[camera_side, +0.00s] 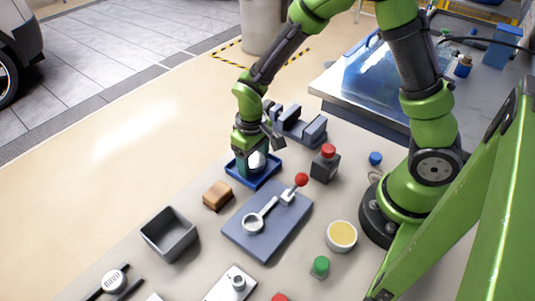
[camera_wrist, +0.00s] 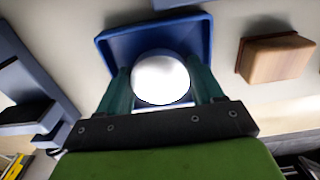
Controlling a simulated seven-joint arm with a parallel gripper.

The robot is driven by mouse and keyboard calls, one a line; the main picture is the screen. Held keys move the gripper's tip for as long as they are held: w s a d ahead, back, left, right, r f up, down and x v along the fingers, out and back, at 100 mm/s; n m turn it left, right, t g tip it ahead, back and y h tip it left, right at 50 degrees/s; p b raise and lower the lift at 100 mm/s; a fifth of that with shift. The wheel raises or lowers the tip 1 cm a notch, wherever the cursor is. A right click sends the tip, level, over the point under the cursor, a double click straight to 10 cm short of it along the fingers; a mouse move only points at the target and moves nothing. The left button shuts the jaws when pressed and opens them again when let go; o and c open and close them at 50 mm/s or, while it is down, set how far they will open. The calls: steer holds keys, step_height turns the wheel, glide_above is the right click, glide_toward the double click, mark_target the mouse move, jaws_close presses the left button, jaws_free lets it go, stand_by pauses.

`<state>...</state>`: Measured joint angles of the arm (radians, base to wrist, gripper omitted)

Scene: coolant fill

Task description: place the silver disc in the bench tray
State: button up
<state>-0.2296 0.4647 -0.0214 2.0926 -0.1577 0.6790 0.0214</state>
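The silver disc (camera_wrist: 160,80) shows bright and round between the two teal fingers of my gripper (camera_wrist: 161,72) in the wrist view. Both fingers meet its sides, and it faces the camera. The blue tray (camera_wrist: 203,32), a shallow tray with raised rims, lies behind the disc. In the side view, my gripper (camera_side: 255,164) points down over the blue tray (camera_side: 264,182), with the disc (camera_side: 257,161) showing pale between the fingers. The fingertips are low, within the tray's outline. I cannot tell whether the disc touches the tray floor.
A brown block (camera_side: 217,195) sits left of the blue tray; a grey open bin (camera_side: 169,233) stands further left. A blue-grey plate (camera_side: 267,221) with a red-knobbed lever lies in front. A grey fixture (camera_side: 299,124) and a red-button box (camera_side: 325,163) stand close behind and right.

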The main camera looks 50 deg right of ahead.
steer(key=shift+o, duration=0.3)
steer(key=shift+r, duration=0.15)
step_height(320, 180, up, 12)
step_height(320, 180, up, 7)
steer(key=m+t+y, duration=0.1)
steer(key=m+t, duration=0.1)
steer(key=t, duration=0.1)
glide_above(253, 159)
steer(key=s+d, duration=0.2)
steer(key=s, duration=0.2)
steer(key=s+d+r+m+t+y, duration=0.1)
steer(key=s+d+r+m+t, duration=0.1)
steer(key=s+r+t, duration=0.2)
steer(key=shift+s+r, duration=0.2)
steer(key=shift+s, duration=1.6)
steer(key=shift+d, duration=0.1)
